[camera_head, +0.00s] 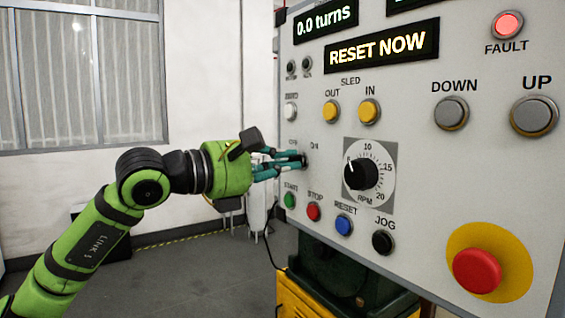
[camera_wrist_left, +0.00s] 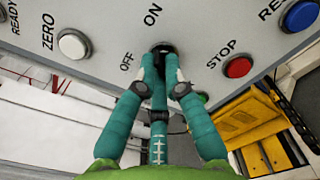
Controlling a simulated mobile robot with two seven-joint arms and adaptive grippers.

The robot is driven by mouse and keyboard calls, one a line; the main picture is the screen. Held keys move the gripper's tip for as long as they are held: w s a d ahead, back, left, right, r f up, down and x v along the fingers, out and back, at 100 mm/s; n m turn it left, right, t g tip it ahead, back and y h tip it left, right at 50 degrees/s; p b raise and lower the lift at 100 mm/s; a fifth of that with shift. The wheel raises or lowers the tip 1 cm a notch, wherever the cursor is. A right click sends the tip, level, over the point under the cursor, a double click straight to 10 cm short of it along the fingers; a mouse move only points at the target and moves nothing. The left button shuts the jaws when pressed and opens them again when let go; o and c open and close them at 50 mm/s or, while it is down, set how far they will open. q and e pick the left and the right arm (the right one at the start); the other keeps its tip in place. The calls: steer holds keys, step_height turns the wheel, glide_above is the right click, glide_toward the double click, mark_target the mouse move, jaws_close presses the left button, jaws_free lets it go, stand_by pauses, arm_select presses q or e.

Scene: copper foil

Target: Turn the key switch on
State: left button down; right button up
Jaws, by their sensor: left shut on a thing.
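The key switch (camera_wrist_left: 163,47) is on the grey control panel (camera_wrist_left: 100,60), between the OFF and ON labels. In the head view the key switch (camera_head: 304,158) is mostly hidden by my fingertips. My left gripper (camera_head: 296,160) reaches it from the left with teal fingers. In the left wrist view my left gripper (camera_wrist_left: 160,75) is shut on the key, its fingertips close to the panel face. The key's angle is hidden by the fingers. My right gripper is not in view.
The START button (camera_head: 290,200) sits just below my fingers, the STOP button (camera_head: 313,211) to the lower right. The RPM dial (camera_head: 361,174) is to the right. The display (camera_head: 382,46) reads RESET NOW, and the FAULT lamp (camera_head: 508,24) glows red. Open floor lies left.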

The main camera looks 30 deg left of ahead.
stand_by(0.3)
arm_select(q)
steer(key=c, duration=1.3)
jaws_free()
steer(key=shift+s, duration=0.1)
steer(key=shift+v, duration=5.9)
